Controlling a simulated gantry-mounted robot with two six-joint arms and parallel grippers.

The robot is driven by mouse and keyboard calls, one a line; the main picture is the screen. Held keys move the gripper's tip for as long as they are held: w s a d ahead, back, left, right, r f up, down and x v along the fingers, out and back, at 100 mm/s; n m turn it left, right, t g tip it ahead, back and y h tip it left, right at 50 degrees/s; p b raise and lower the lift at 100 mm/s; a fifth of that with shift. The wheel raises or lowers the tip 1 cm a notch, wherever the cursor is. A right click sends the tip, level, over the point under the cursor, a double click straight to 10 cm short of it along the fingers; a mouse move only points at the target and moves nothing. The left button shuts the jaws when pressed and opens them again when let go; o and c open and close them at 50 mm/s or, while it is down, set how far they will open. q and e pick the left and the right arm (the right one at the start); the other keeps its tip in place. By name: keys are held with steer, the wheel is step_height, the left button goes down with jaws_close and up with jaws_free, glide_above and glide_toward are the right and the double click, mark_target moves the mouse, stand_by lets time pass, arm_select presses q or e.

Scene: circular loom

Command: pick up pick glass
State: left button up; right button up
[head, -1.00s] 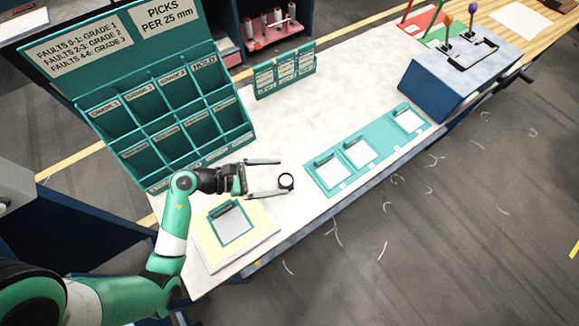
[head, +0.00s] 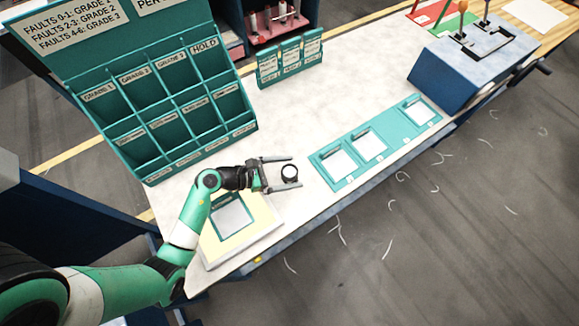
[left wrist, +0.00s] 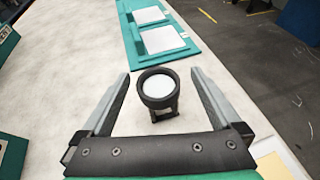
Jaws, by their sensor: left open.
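The pick glass (head: 289,171) is a small black round-rimmed magnifier with a pale lens on a short stand. It stands on the white bench top. My left gripper (head: 294,171) is open, its two grey fingers lying on either side of the pick glass near their tips. In the left wrist view the pick glass (left wrist: 157,92) stands upright between the spread fingers, with a visible gap on both sides. I cannot tell exactly how high the fingers are above the bench. My right gripper is not in view.
A teal pigeonhole rack (head: 150,125) stands at the back left. A cream board (head: 240,243) with a teal-framed swatch lies below my left wrist. A teal strip with several pale squares (head: 330,180) lies to the right. A blue lever box (head: 455,75) stands farther right.

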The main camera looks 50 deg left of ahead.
mark_target(295, 169)
arm_select(q)
steer(key=x, duration=0.3)
steer(key=shift+w+f+b, duration=0.25)
steer(key=shift+w+b, duration=0.05)
steer(key=shift+b, duration=0.05)
steer(key=c, duration=1.5)
steer(key=shift+o, duration=0.2)
steer(key=shift+r+p, duration=0.35)
steer(key=shift+r, duration=0.25)
step_height(295, 169, up, 3)
steer(key=shift+s+f+p, duration=0.1)
steer(key=shift+p, duration=0.7)
steer(key=s+r+p, duration=0.1)
steer(key=r, duration=0.1)
steer(key=s+r+p, duration=0.1)
steer(key=s+r, duration=0.1)
steer(key=shift+s+r, duration=0.15)
steer(key=shift+s, duration=0.1)
steer(key=s+r+p, duration=0.2)
steer(key=s+r, duration=0.3)
steer(key=s, duration=0.5)
steer(key=shift+s+d, duration=0.2)
steer(key=shift+d, duration=0.15)
